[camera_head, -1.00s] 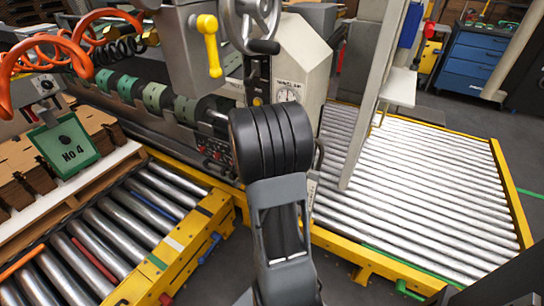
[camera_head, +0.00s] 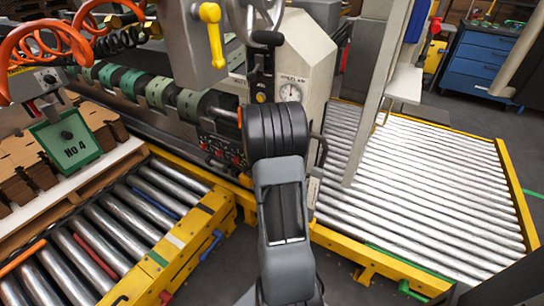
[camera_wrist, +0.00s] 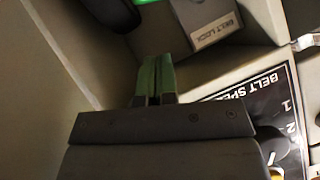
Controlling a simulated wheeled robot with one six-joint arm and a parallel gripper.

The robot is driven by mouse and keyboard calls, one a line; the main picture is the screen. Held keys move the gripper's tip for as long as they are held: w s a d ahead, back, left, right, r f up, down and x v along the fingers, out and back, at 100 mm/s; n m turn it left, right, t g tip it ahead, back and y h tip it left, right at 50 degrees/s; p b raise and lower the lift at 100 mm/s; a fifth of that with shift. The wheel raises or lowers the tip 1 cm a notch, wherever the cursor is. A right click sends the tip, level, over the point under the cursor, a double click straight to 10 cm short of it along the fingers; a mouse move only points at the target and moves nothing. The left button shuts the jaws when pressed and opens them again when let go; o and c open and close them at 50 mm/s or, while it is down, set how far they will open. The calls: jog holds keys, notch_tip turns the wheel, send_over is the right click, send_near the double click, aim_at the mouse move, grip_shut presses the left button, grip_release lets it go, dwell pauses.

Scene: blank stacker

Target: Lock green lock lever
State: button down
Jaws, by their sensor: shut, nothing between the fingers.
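In the wrist view, my gripper (camera_wrist: 154,78) is shut with its two greenish fingers together and nothing between them. A bright green piece (camera_wrist: 146,2), possibly the green lock lever, shows only as a sliver at the top edge, beyond the fingertips; most of it is out of frame. A grey plate marked "BELT LOCK" (camera_wrist: 213,24) is just to its right. The fingers appear apart from the green piece. In the head view, my own arm hides the gripper, and I cannot make out the green lever.
A "BELT SPEED" dial panel (camera_wrist: 265,108) lies right of the gripper in the wrist view. Roller conveyors (camera_head: 430,185) flank my arm; a post (camera_head: 378,95) stands right.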

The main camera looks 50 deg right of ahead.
notch_tip(320, 180, down, 5)
jog(key=w+d+b, duration=0.1)
jog(key=w+d, duration=0.1)
jog(key=shift+w+d+b, duration=0.35)
jog(key=shift+d, duration=0.05)
jog(key=shift+f, duration=0.1)
jog(key=shift+f+t+b, duration=0.25)
jog(key=shift+t+b, duration=0.05)
jog(key=shift+b, duration=0.35)
